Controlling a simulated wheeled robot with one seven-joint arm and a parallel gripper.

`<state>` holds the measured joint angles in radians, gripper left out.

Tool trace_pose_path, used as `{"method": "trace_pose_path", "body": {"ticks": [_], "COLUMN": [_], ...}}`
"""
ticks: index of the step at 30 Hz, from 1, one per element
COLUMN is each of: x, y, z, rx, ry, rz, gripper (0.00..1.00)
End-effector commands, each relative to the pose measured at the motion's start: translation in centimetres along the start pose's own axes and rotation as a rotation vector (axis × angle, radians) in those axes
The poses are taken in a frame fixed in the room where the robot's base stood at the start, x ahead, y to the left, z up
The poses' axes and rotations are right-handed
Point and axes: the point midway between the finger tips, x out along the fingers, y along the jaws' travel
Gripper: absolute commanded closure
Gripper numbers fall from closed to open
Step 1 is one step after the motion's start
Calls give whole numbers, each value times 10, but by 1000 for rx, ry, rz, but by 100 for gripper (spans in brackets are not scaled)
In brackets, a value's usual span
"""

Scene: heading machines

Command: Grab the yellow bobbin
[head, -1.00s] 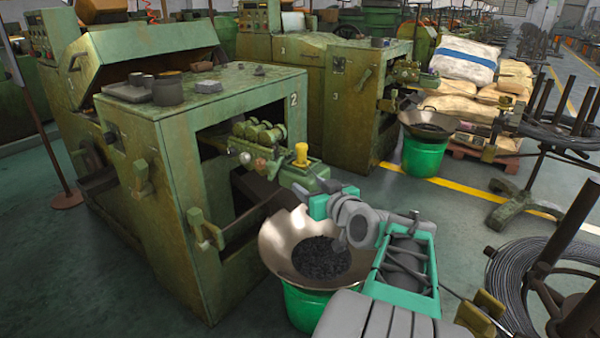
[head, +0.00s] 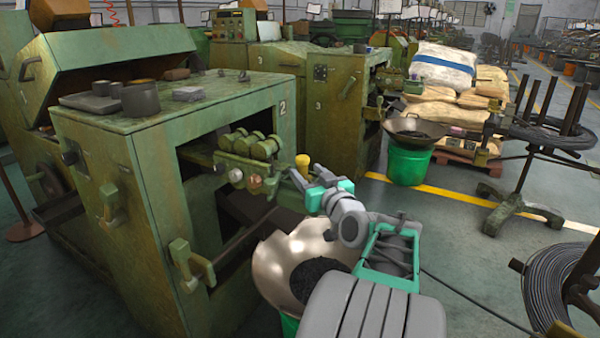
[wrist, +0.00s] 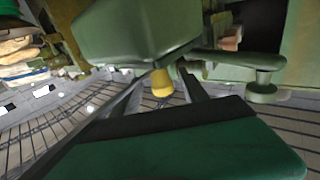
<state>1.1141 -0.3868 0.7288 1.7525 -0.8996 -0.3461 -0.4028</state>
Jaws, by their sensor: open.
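The yellow bobbin (head: 302,166) stands on the front arm of the green machine marked 2 (head: 165,170), seen in the head view. My gripper (head: 299,181) is right at the bobbin, and its fingers partly hide the lower part there. In the wrist view, which looks turned over, the yellow bobbin (wrist: 162,84) shows below a green machine block (wrist: 150,35). It lies between the two spread fingers of my gripper (wrist: 163,92). The gripper is open, with a gap visible beside the bobbin. I cannot tell whether either finger touches it.
A wide metal pan (head: 275,265) of dark small parts stands below my arm. Rollers (head: 248,142) and the machine's front edge are just left of the bobbin. A second pan on a green bucket (head: 409,163) is farther back. Floor to the right is clear up to the wire racks.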

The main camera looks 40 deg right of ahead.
Motion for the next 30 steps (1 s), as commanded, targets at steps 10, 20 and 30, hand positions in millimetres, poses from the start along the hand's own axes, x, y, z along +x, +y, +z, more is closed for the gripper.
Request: {"method": "trace_pose_path", "body": {"ticks": [10, 20, 30], "x": [40, 40, 40], "y": [1, 1, 1], "z": [0, 0, 0], "rx": [0, 0, 0], "ry": [0, -1, -1], "rz": [0, 0, 0], "gripper": [49, 67, 94]}}
